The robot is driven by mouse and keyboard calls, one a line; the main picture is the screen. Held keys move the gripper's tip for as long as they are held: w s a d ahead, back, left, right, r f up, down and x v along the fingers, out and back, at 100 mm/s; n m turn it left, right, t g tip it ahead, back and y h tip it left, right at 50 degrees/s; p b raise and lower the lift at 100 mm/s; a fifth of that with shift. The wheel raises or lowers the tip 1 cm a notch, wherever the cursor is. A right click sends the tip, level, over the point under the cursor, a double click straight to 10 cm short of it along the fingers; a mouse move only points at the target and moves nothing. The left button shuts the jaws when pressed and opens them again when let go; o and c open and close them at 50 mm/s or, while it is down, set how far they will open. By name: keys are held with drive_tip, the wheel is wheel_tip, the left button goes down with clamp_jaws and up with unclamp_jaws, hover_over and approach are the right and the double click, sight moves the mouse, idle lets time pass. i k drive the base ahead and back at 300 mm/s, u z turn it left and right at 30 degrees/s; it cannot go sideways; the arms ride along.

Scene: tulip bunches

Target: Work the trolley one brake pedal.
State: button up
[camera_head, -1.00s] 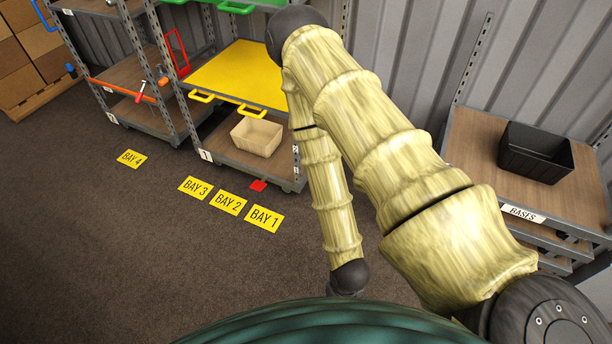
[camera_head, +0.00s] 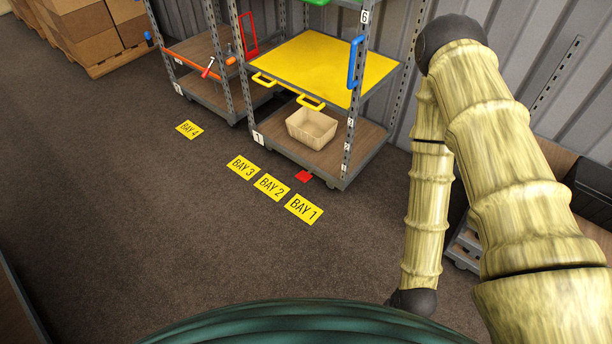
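Trolley one (camera_head: 258,137), marked with a small "1" plate, stands right of centre. It has a yellow upper shelf (camera_head: 310,68) and a brown lower deck holding an empty beige basket (camera_head: 312,128). A red brake pedal (camera_head: 304,176) sticks out low at its front edge, near the floor. I cannot tell whether it is up or down. My bamboo-patterned arm hangs at the right, apart from the trolley. My gripper is not in view; the lower arm ends at a dark joint above my green body.
Floor signs BAY 1 (camera_head: 303,209), BAY 2 (camera_head: 271,187), BAY 3 (camera_head: 243,167) and BAY 4 (camera_head: 189,129) lie before the trolleys. Another trolley (camera_head: 205,88) stands behind left. A dark crate (camera_head: 592,190) sits at the right. The floor in front is clear.

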sight(303, 176)
drive_tip(key=k, duration=0.4)
drive_tip(key=u, duration=0.4)
drive_tip(key=i, duration=1)
drive_tip(key=u, duration=0.55)
